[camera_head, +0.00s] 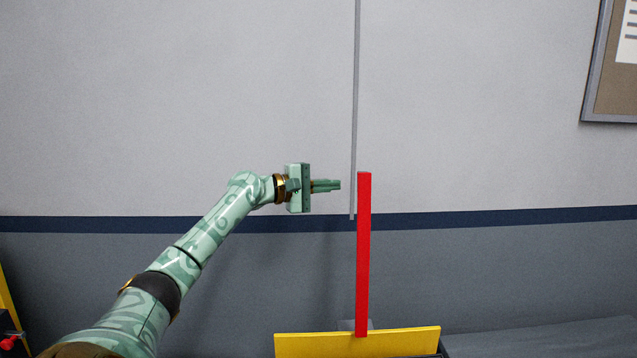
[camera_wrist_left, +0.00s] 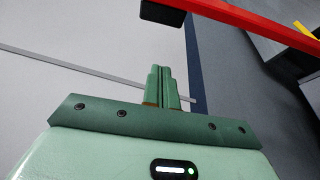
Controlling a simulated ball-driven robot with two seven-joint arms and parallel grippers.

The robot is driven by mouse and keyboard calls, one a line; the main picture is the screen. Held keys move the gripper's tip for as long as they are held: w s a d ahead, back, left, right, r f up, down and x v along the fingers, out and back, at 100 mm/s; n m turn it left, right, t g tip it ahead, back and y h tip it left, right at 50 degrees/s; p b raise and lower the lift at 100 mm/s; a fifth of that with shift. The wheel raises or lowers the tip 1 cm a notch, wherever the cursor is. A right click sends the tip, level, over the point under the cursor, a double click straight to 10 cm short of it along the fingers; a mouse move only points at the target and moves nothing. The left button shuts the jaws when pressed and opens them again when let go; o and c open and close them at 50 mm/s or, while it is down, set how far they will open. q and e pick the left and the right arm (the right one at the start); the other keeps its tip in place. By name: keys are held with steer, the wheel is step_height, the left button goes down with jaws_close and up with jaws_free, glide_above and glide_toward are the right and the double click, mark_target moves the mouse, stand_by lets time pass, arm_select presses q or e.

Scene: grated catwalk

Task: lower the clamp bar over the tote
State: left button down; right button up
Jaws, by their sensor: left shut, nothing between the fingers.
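The red clamp bar (camera_head: 364,250) stands upright in the head view, its foot at a yellow edge (camera_head: 400,342). I cannot tell whether this edge belongs to the tote; the tote is not clearly seen. My left gripper (camera_head: 340,185) is shut and empty. Its fingertips point right, just left of the bar's upper end, with a small gap in the picture. In the left wrist view the shut fingers (camera_wrist_left: 162,72) show below the red bar (camera_wrist_left: 265,25), which has a dark end piece (camera_wrist_left: 163,12). My right gripper is out of view.
A thin grey vertical strip (camera_head: 355,110) shows just left of the bar's top. A plain grey wall with a dark blue stripe (camera_head: 500,217) stands behind. A notice board (camera_head: 610,75) hangs at the upper right. The space around my left gripper looks clear.

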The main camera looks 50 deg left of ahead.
arm_select(q)
steer(key=d+p, duration=0.1)
steer(key=w+d+p, duration=0.1)
steer(key=d, duration=0.1)
steer(key=w+d, duration=0.1)
steer(key=shift+w+d+r+p, duration=0.2)
steer(key=shift+w+d+p, duration=0.05)
steer(key=shift+d+p, duration=0.15)
stand_by(0.4)
